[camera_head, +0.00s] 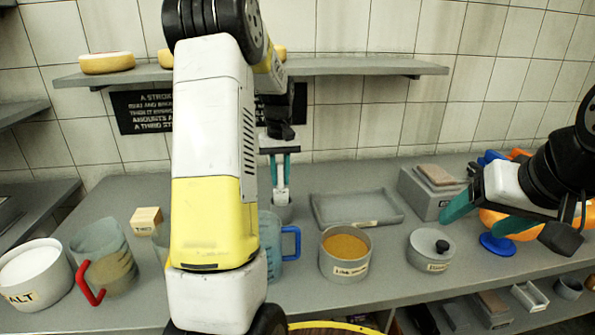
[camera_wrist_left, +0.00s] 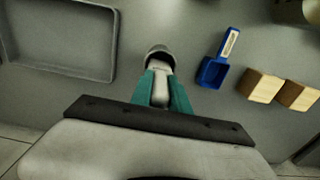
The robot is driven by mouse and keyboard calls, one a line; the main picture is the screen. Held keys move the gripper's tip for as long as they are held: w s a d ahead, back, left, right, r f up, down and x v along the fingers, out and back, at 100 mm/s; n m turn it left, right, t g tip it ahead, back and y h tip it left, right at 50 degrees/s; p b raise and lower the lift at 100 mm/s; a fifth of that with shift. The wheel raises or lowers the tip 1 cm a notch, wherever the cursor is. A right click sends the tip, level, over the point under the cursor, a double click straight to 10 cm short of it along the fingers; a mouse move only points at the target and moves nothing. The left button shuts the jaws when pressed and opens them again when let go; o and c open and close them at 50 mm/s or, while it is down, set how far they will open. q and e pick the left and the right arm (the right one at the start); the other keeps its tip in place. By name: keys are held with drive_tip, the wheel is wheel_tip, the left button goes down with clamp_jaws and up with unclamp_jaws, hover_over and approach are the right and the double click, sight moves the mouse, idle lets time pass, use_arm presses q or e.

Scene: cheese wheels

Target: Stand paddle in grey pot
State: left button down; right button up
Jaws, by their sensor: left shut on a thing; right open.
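My left gripper (camera_head: 281,168) is shut on the pale paddle (camera_head: 282,188), which is held roughly upright with its lower end pointing down. Directly below is the small grey pot (camera_head: 283,212), partly hidden by my left arm and a jug. In the left wrist view the paddle (camera_wrist_left: 161,88) lies between the teal fingers of the left gripper (camera_wrist_left: 161,85), and the pot's dark mouth (camera_wrist_left: 158,50) is right at its end. The paddle's lower end seems at or inside the pot's mouth; I cannot tell how deep. My right gripper (camera_head: 485,212) is open and empty at the right.
A jug with a blue handle (camera_head: 291,242) stands in front of the pot. A blue scoop (camera_wrist_left: 211,72) and wooden blocks (camera_wrist_left: 262,86) lie nearby.

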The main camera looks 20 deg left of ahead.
use_arm(q)
drive_tip(key=c, duration=1.2)
unclamp_jaws()
drive_tip(key=shift+o, duration=0.2)
drive_tip(key=shift+r, duration=3.9)
drive_tip(key=s+d+r+m+t, duration=0.1)
drive_tip(key=s+d, duration=0.3)
drive_tip(key=s, duration=0.4)
drive_tip(key=s+d+r+m+t+h, duration=0.1)
drive_tip(key=s+d+r+m+t, duration=0.1)
drive_tip(key=s+d, duration=0.3)
drive_tip(key=s+d+r+m+t+h, duration=0.1)
drive_tip(key=s+d, duration=0.4)
drive_tip(key=s, duration=0.7)
drive_tip(key=shift+s+r+m+t, duration=0.3)
drive_tip(key=shift+r+m+t, duration=0.55)
drive_tip(key=shift+t, duration=0.25)
